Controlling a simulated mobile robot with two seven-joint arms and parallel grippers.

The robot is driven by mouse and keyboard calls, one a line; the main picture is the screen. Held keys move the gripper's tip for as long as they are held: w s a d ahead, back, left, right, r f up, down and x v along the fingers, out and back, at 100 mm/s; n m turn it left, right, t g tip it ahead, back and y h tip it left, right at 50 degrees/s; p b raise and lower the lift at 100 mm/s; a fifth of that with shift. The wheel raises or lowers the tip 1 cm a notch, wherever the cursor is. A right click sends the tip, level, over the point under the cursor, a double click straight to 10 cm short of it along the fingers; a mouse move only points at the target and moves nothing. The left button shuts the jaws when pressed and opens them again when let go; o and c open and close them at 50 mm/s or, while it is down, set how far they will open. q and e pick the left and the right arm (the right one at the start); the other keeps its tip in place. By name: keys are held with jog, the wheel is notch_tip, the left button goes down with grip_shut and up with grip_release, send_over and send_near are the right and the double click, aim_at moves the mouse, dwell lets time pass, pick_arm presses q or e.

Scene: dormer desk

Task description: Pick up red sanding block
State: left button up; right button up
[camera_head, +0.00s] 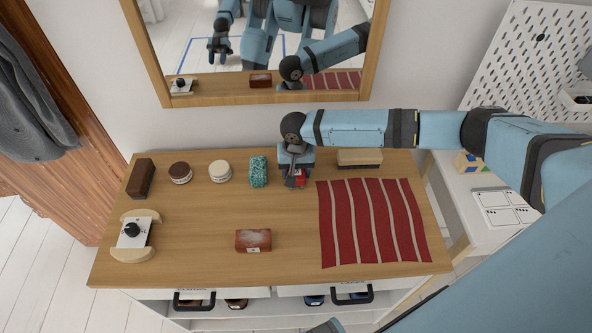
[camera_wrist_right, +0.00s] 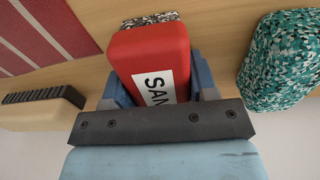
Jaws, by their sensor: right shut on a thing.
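The red sanding block (camera_wrist_right: 150,55) has a white label with black letters and a speckled grey edge. In the head view it (camera_head: 299,178) shows under my right gripper (camera_head: 296,182), near the back of the wooden desk. My right gripper also shows in the wrist view (camera_wrist_right: 155,88), with its blue fingers on both sides of the block, shut on it. I cannot tell whether the block touches the desk. My left gripper shows only as a reflection in the mirror.
A teal speckled sponge (camera_head: 258,171) is just left of the block. A wooden brush (camera_head: 360,158) is to the right, behind a red striped cloth (camera_head: 372,222). A brown-red block (camera_head: 253,240) lies in front. The mirror (camera_head: 250,98) stands at the back.

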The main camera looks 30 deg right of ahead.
notch_tip(320, 180, up, 20)
jog(key=shift+p, duration=0.45)
